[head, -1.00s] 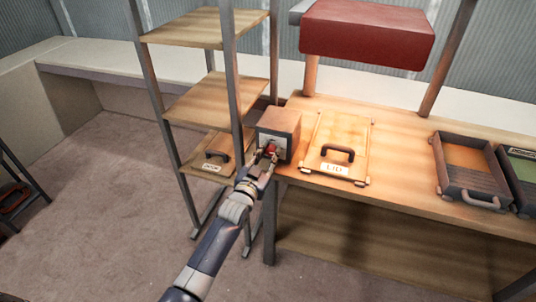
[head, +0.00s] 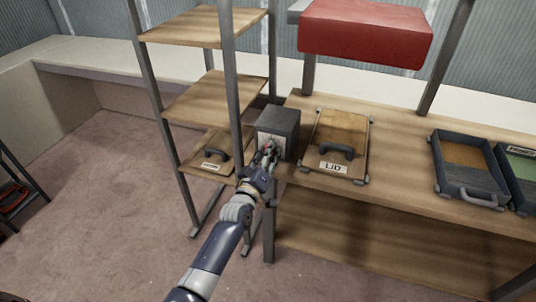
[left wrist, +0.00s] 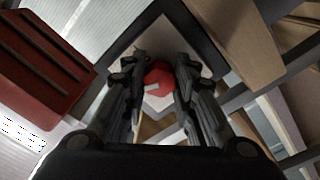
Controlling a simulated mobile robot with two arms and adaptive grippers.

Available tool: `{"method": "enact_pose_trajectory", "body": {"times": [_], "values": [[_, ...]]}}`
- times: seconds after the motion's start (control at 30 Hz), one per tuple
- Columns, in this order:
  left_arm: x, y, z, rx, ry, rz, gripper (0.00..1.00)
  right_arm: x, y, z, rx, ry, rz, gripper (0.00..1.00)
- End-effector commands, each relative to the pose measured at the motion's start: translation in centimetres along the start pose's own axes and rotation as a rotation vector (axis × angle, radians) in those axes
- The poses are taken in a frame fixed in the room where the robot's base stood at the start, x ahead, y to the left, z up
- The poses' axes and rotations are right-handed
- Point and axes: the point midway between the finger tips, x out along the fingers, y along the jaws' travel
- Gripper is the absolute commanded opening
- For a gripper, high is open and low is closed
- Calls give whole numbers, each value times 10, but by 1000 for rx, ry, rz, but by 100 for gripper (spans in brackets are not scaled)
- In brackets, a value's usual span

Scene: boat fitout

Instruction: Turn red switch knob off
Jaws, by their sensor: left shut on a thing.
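The red switch knob (left wrist: 158,76) sits on the pale front plate (left wrist: 200,68) of a dark box (head: 280,124) at the left end of the workbench. In the head view only a small bit of red shows past the fingers. My left gripper (head: 268,152) is at the front of the box with its fingers around the knob. In the left wrist view the two fingers (left wrist: 160,88) stand on either side of the knob, shut on it. A pale mark shows on the knob's face. My right gripper is not in view.
A board labelled LID (head: 340,140) with a handle lies right of the box. Drawer-like trays (head: 468,190) stand farther right. A shelf rack (head: 215,95) stands close on the left, its post near my arm. A red lamp hood (head: 366,32) hangs above.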

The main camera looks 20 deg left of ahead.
Motion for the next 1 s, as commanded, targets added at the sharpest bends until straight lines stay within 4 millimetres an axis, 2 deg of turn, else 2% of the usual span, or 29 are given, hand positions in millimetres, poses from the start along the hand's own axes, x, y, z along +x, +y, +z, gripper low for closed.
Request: {"method": "enact_pose_trajectory", "body": {"times": [0.2,0.5,1.0], "values": [[0,0,1,-184,7,-4,2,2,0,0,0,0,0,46],[0,1,1,-360,15,-7,2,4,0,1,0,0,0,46],[0,1,0,-440,18,-9,2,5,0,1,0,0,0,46]]}}
